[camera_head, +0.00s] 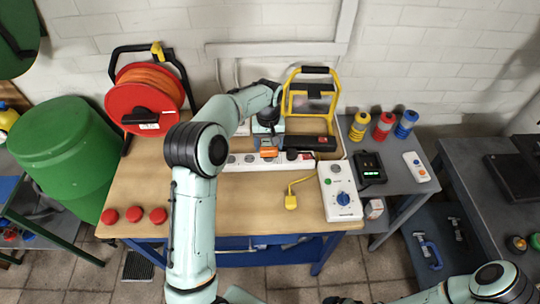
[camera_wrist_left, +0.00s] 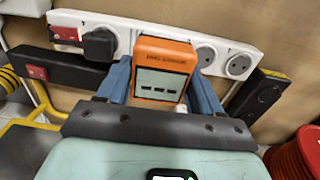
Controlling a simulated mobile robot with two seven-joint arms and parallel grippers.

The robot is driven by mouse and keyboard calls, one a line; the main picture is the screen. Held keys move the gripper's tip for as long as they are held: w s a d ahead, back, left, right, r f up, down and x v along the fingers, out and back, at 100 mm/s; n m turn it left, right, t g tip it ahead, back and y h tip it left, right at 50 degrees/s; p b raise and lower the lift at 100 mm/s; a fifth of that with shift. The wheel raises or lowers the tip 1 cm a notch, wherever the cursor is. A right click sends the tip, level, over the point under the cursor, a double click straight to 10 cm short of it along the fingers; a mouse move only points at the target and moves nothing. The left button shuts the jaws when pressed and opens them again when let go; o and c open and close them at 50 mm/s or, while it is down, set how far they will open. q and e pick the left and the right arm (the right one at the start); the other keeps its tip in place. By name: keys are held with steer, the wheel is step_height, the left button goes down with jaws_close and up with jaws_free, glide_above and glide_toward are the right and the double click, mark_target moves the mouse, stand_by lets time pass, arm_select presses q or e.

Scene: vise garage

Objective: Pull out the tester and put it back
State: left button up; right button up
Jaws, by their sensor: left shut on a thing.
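The orange tester (camera_head: 268,152) with a grey display is at the white power strip (camera_head: 240,163) at the back of the wooden workbench. My left gripper (camera_head: 268,140) reaches down to it. In the left wrist view the tester (camera_wrist_left: 165,70) sits between the two blue fingers of my left gripper (camera_wrist_left: 160,88), which are shut on its sides. The tester lies over the strip (camera_wrist_left: 215,52); its pins are hidden, so I cannot tell whether they are in a socket. Free round sockets show beside it. My right gripper is out of view.
A black plug (camera_wrist_left: 99,43) sits in the strip near its red switch (camera_wrist_left: 66,34). A yellow-framed work light (camera_head: 312,95), red cable reel (camera_head: 143,100) and white control box (camera_head: 340,190) stand nearby. The bench's left front holds red caps (camera_head: 134,214).

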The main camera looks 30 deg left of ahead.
arm_select(q)
steer(key=shift+r, duration=0.85)
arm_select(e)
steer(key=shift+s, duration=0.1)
